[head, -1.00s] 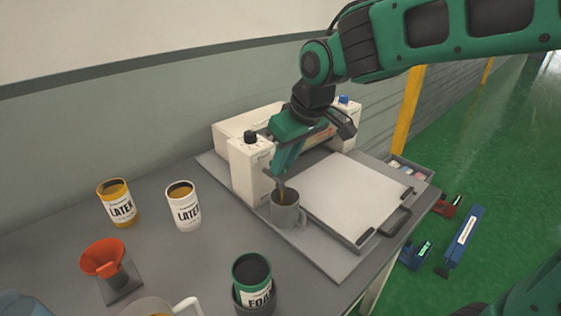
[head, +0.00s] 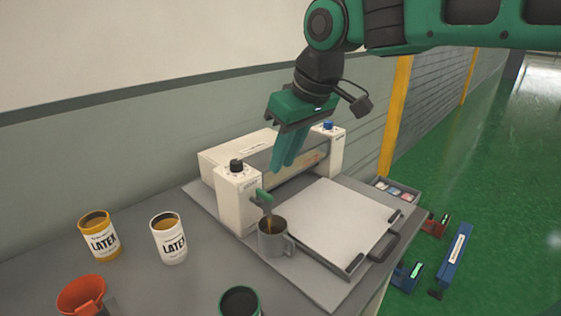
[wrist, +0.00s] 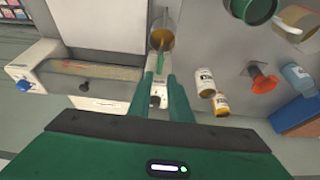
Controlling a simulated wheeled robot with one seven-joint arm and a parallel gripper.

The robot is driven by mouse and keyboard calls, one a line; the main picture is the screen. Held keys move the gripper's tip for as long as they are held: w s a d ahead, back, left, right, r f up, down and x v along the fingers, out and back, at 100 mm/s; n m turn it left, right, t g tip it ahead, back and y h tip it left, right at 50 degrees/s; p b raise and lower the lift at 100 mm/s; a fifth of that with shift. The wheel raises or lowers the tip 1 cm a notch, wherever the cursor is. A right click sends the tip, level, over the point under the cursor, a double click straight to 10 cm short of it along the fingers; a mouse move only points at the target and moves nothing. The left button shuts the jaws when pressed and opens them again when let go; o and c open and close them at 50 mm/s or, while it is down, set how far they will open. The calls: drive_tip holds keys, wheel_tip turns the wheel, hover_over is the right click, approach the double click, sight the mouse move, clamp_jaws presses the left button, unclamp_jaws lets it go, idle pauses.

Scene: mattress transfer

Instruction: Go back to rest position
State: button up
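My gripper (head: 290,160) hangs in the air above the machine's front left part, pointing down. Its two green fingers stand a little apart and are empty; the gap also shows in the wrist view (wrist: 160,76). A grey mug (head: 272,240) stands on the grey base plate in front of the machine's left post. A green-handled tool (head: 265,199) leans in the mug, its handle upward and clear of the fingers. In the wrist view the tool (wrist: 160,60) shows just beyond the fingertips, with the mug (wrist: 163,38) behind it.
The cream machine (head: 238,195) has a flat white plate (head: 335,222) at its right. Two LATEX cans, yellow (head: 100,240) and white (head: 168,240), stand on the table at the left. An orange funnel (head: 82,295) and a green can (head: 240,302) are near the front. Green floor lies right.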

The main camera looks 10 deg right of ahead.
drive_tip(key=s+d+f+m+g+h, duration=0.1)
drive_tip(key=s+d+f+m, duration=0.25)
drive_tip(key=d, duration=0.45)
drive_tip(key=s+d+f+m+h, duration=0.1)
drive_tip(key=s+d+f+m, duration=0.25)
drive_tip(key=d, duration=0.45)
drive_tip(key=s+d+f+m+g, duration=0.1)
drive_tip(key=s+d+f+m, duration=0.1)
drive_tip(key=s+d+f, duration=0.45)
drive_tip(key=s+d+f+m+g, duration=0.1)
drive_tip(key=s+d+f+m, duration=0.2)
drive_tip(key=s+d, duration=0.3)
drive_tip(key=shift+s+d+f+m+g, duration=0.15)
drive_tip(key=shift+s+d+m+g, duration=0.3)
drive_tip(key=shift+s, duration=0.45)
drive_tip(key=shift+o, duration=0.3)
drive_tip(key=shift+a, duration=0.1)
